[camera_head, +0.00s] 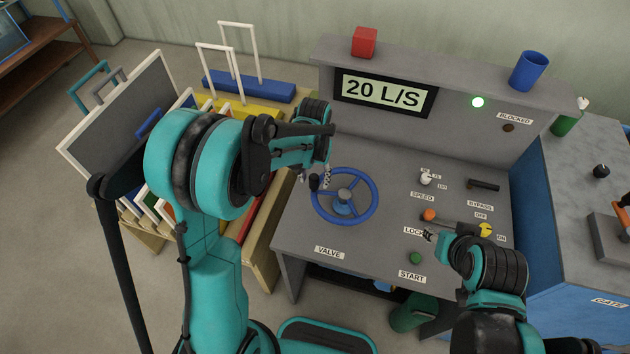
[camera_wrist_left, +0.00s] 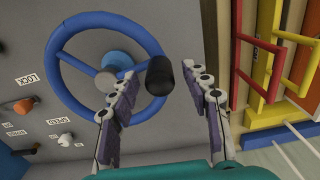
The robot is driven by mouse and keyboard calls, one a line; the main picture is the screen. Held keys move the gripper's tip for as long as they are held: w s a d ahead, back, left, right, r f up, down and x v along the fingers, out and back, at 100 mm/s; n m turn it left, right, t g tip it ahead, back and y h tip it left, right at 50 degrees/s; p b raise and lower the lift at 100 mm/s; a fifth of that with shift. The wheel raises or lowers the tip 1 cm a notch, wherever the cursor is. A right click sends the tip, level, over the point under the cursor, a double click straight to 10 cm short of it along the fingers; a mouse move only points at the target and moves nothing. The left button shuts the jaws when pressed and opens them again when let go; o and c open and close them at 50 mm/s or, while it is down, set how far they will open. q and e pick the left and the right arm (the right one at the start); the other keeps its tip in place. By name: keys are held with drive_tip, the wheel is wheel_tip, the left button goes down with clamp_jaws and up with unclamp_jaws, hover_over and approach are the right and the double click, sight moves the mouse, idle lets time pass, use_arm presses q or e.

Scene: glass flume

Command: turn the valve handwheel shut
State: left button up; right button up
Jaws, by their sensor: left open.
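The blue valve handwheel (camera_head: 375,194) lies on the grey console top, above the VALVE label (camera_head: 328,252). It has spokes, a blue hub and a black knob (camera_head: 314,184) on its left rim. In the left wrist view the handwheel (camera_wrist_left: 62,92) fills the upper left. My left gripper (camera_head: 322,175) is above the wheel's left edge. In the wrist view its jaws (camera_wrist_left: 162,72) are apart, with the black knob (camera_wrist_left: 158,84) between the fingertips; contact is unclear. My right gripper (camera_head: 430,236) is over the console near the LOCK label; its jaws are too small to read.
An orange knob (camera_head: 428,214), a white knob (camera_head: 426,178) and a green START button (camera_head: 415,258) sit right of the wheel. A rack of framed panels (camera_head: 262,255) stands close on the left.

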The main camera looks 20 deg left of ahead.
use_arm(q)
drive_tip(key=shift+f, duration=0.9)
clamp_jaws()
drive_tip(key=shift+s, duration=0.2)
